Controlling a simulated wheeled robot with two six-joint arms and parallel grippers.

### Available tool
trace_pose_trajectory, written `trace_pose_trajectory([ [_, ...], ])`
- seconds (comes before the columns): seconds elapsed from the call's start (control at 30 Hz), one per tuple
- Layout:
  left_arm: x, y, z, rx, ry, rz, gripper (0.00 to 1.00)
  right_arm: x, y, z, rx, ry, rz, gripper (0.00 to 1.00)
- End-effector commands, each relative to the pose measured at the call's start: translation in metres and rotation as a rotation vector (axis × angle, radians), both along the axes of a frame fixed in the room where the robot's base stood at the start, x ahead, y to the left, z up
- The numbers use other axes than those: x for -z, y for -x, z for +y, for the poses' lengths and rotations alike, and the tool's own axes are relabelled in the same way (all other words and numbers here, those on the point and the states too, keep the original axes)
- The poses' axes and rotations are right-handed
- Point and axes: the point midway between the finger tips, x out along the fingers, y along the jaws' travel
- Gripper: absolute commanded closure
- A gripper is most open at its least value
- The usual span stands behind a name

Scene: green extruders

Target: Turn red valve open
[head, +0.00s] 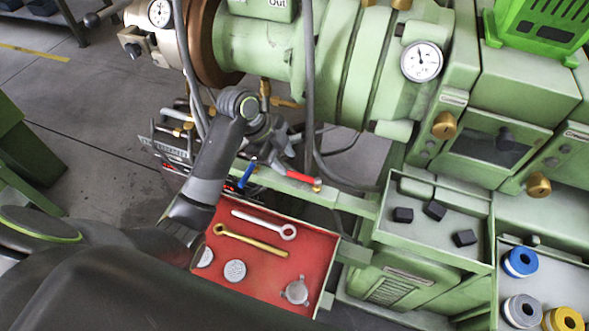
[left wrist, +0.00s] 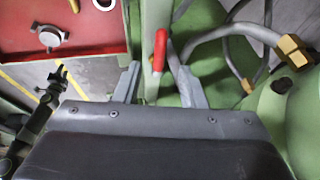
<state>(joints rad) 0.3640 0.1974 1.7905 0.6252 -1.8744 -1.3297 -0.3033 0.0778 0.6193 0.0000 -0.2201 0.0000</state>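The red valve handle (head: 301,177) sits on the green rail below the machine, right of my left gripper (head: 277,150). I cannot tell whether a finger touches the handle. A blue valve handle (head: 246,176) is on the same rail, to the left of the red one.
A red tray (head: 318,240) with wrenches and round metal parts lies below the rail. Grey hoses (head: 313,120) hang beside the valves. Pipes with brass fittings (left wrist: 290,50) are right of the gripper. The green machine (head: 340,50) fills the space behind.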

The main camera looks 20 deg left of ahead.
Motion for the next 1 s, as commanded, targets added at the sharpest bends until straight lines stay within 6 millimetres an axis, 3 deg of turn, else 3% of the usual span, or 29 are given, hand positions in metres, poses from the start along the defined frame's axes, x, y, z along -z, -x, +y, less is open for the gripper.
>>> trace_pose_trajectory([
  [0.1, 0.022, -0.003, -0.010, -0.001, 0.003, 0.004, 0.63, -0.002, -0.001, -0.007, -0.003, 0.008, 0.000, 0.64],
  [0.3, 0.047, -0.008, -0.021, 0.000, 0.002, 0.002, 0.63, -0.003, -0.001, -0.007, -0.003, 0.009, -0.001, 0.64],
  [0.73, 0.056, -0.010, -0.024, -0.001, -0.001, -0.001, 0.63, -0.002, -0.003, 0.002, -0.001, -0.002, -0.004, 0.64],
  [1.0, 0.056, -0.010, -0.024, -0.001, -0.001, -0.001, 0.98, -0.002, -0.004, 0.004, 0.001, -0.006, -0.005, 0.64],
])
